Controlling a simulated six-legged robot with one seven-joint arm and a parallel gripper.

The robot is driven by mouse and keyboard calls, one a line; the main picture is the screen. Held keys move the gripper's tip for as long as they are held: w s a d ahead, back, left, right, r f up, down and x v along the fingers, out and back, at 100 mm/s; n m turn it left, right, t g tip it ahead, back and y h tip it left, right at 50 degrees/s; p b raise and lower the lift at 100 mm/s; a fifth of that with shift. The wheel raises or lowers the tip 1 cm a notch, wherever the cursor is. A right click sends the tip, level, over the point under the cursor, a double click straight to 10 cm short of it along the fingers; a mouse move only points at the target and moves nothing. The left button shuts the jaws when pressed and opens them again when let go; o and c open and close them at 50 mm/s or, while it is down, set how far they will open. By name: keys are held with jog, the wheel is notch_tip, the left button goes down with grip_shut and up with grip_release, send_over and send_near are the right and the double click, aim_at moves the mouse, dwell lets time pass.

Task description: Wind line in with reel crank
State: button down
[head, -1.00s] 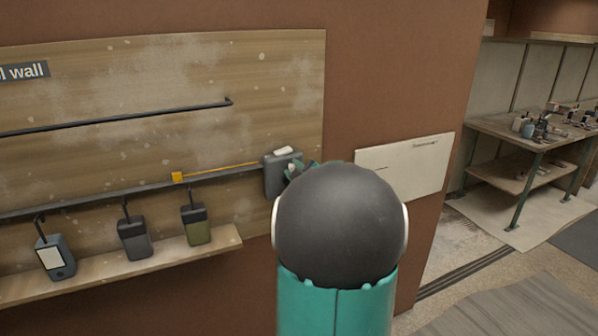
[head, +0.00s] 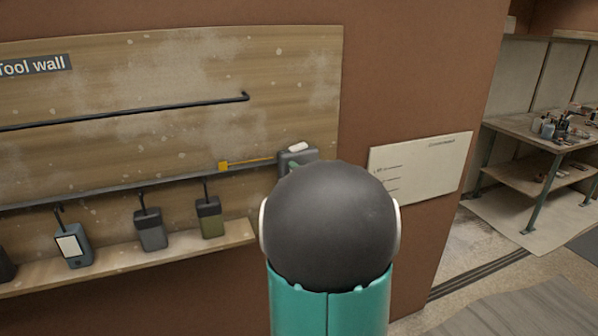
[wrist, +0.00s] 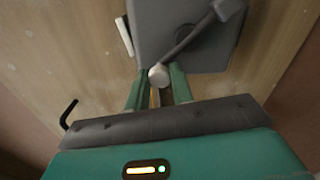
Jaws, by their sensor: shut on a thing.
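The grey line reel (head: 297,154) is mounted at the right end of the lower rail, mostly hidden behind my arm in the head view. An orange line (head: 250,161) runs left from it to a yellow tag (head: 223,166) on the rail. In the wrist view the reel's grey casing (wrist: 170,25) fills the top, with the dark crank arm (wrist: 190,40) slanting across it. My gripper (wrist: 158,86) is shut on the pale round crank knob (wrist: 158,75), at the lower left end of the crank arm.
Several handheld devices, such as a green one (head: 209,217), hang from the lower rail above a wooden ledge (head: 130,262). A bare black rail (head: 130,113) runs above. A white panel (head: 420,172) is on the wall at right. A cluttered workbench (head: 535,150) stands farther right.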

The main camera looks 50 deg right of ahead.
jog(key=shift+w+a+f+n, duration=0.1)
jog(key=shift+a+f+n, duration=0.15)
jog(key=shift+n, duration=0.55)
jog(key=c, duration=1.2)
grip_release()
jog(key=v, duration=1.3)
jog(key=shift+s+a, duration=0.15)
jog(key=shift+s, duration=0.15)
jog(key=shift+f, duration=0.1)
